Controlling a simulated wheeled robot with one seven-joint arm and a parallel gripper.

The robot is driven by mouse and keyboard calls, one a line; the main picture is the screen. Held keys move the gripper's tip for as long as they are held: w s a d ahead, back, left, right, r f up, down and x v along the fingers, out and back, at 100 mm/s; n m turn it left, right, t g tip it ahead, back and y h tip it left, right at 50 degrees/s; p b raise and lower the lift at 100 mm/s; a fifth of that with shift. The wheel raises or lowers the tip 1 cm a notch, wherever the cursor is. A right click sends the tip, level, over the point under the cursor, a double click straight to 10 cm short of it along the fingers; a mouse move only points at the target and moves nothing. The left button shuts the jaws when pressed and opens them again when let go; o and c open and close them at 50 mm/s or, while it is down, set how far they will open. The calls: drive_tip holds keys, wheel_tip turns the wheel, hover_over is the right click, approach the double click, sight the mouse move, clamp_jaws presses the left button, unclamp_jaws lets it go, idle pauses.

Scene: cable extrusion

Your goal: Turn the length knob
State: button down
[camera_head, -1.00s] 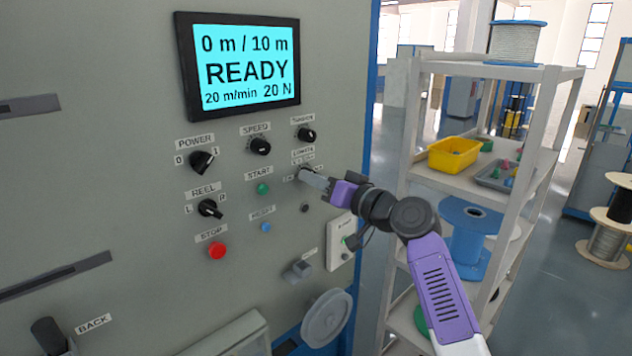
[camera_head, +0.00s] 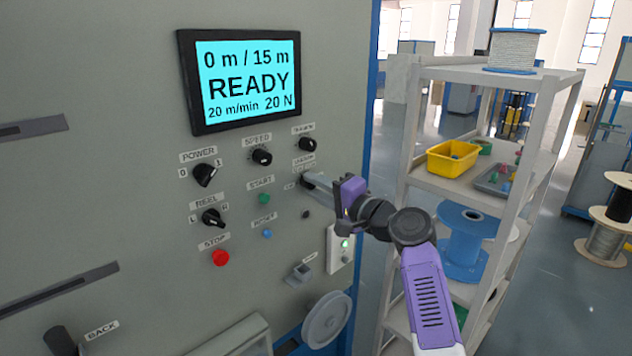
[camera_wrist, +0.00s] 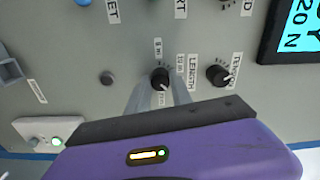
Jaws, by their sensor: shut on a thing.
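The length knob (camera_wrist: 160,78) is a small black knob with a white pointer line, beside its LENGTH label in the wrist view. My gripper (camera_head: 312,182) is at the panel, with its grey fingers on either side of this knob. In the wrist view, the fingers (camera_wrist: 160,92) reach up to the knob and are shut on it. In the head view the fingers hide part of the knob and its label. The screen (camera_head: 248,80) reads 0 m / 15 m, READY, 20 m/min, 20 N.
The tension knob (camera_head: 307,144) is just above, the speed knob (camera_head: 261,157) to the upper left. The green start button (camera_head: 264,198), blue reset button (camera_head: 267,234) and red stop button (camera_head: 220,257) are nearby. A shelf (camera_head: 480,68) stands right of the panel.

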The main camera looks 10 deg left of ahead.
drive_tip(key=shift+d+m+p, duration=0.1)
drive_tip(key=shift+m+p, duration=2.1)
drive_tip(key=shift+m, duration=1.6)
drive_tip(key=c, duration=1.1)
unclamp_jaws()
drive_tip(key=shift+c, duration=0.2)
drive_tip(key=b+v, duration=0.1)
drive_tip(key=v, duration=0.6)
drive_tip(key=shift+s+d, duration=0.2)
drive_tip(key=shift+d, duration=0.1)
